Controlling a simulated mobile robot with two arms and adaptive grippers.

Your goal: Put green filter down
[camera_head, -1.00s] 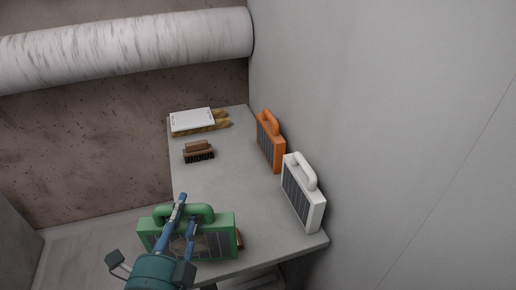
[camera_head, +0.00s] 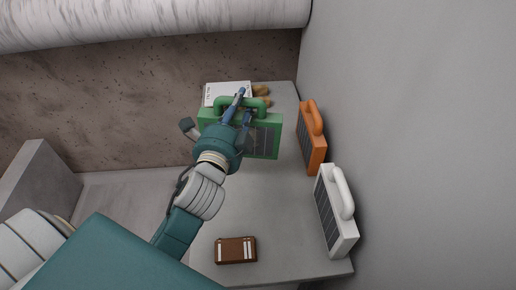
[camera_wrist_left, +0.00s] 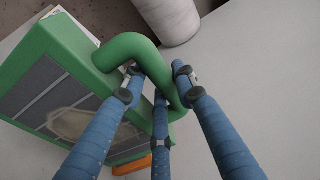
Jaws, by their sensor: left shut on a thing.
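The green filter (camera_head: 266,136) is a boxy frame with a dark grille and a looped handle on top. My left gripper (camera_head: 243,104) is shut on its handle, and the filter hangs upright over the far left part of the slab. In the left wrist view, blue fingers close around the green handle (camera_wrist_left: 128,46), and the filter body (camera_wrist_left: 38,62) is at the left. I cannot tell whether its bottom touches the slab. My right gripper is not in view.
The stone slab (camera_head: 285,215) holds an orange filter (camera_head: 312,150) and a white filter (camera_head: 343,215) along the right wall. A brown box (camera_head: 236,252) lies near the front. A white sheet (camera_head: 228,92) lies at the back. The slab's middle is clear.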

